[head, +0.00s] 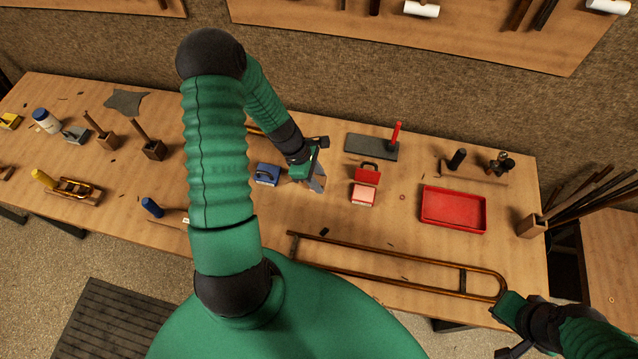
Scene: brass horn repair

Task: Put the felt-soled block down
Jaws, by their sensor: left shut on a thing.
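My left gripper (313,174) is over the middle of the bench, between a blue block with a dark handle and a red one. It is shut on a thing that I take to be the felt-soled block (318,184). Only a small grey part of it shows below the jaws, and its underside is hidden. I cannot tell whether it touches the bench top (330,215). My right gripper (512,318) is at the lower right, by the bench's front edge and the curved end of a brass slide. Its jaws are too unclear to read.
The blue block (267,174) is close left; the red block (367,175) and a pinkish-red box (362,193) are close right. The long brass slide (400,262) lies along the front.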

